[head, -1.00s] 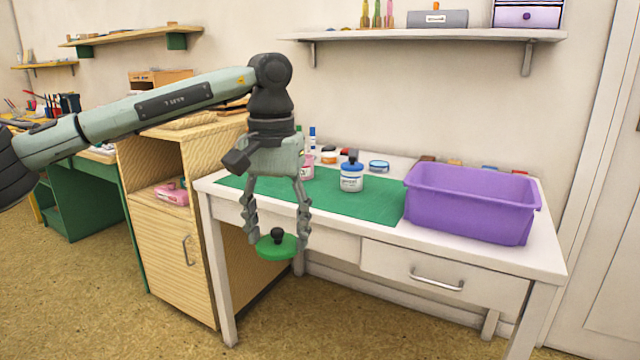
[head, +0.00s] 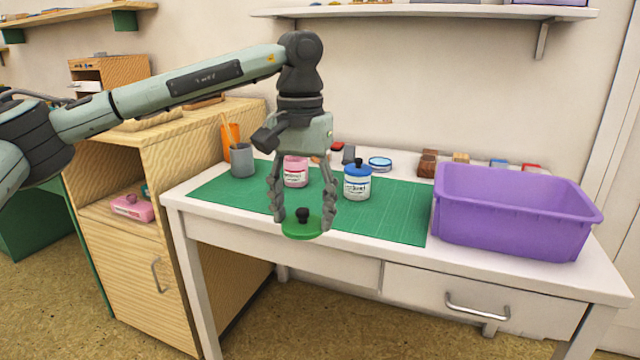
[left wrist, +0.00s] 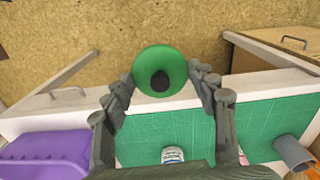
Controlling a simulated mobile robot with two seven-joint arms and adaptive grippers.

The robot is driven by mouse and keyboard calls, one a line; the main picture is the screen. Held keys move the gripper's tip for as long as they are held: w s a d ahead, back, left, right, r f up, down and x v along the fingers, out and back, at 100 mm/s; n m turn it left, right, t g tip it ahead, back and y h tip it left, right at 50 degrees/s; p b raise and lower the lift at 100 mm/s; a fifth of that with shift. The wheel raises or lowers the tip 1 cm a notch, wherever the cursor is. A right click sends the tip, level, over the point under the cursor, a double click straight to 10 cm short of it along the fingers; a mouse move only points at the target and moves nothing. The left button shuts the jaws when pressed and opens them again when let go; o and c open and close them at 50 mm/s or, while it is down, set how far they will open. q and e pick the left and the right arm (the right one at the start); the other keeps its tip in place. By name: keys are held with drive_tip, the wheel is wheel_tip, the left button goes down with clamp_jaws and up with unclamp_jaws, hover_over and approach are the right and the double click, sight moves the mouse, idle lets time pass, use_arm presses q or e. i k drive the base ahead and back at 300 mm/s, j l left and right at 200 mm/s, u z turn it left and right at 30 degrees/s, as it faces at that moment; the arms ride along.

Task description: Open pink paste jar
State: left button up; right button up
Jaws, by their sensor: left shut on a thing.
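The pink paste jar (head: 295,174) stands upright on the green mat (head: 400,210). It is behind my left gripper (head: 302,214), which hides part of it, and I cannot tell how its top stands. My left gripper points down, shut on a round green lid-like disc (head: 290,231) with a black knob. In the left wrist view the disc (left wrist: 172,60) sits between the fingertips (left wrist: 165,80), by the table's front edge. A white jar with a blue lid (head: 357,184) stands to the right of the pink jar. My right gripper is not in view.
A purple bin (head: 510,225) stands on the right of the white table. A grey cup (head: 242,160) stands at the mat's left back. Small blocks and a round blue-rimmed tin (head: 380,163) lie along the back. The mat's right part is clear.

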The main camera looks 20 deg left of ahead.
sight(295, 167)
drive_tip(key=i+j+z, duration=0.15)
drive_tip(key=j, duration=0.25)
drive_tip(key=i+j+z, duration=0.2)
drive_tip(key=j, duration=0.25)
drive_tip(key=j+z, duration=0.15)
drive_tip(key=j, duration=0.25)
drive_tip(key=i+j+z, duration=0.15)
drive_tip(key=j, duration=0.35)
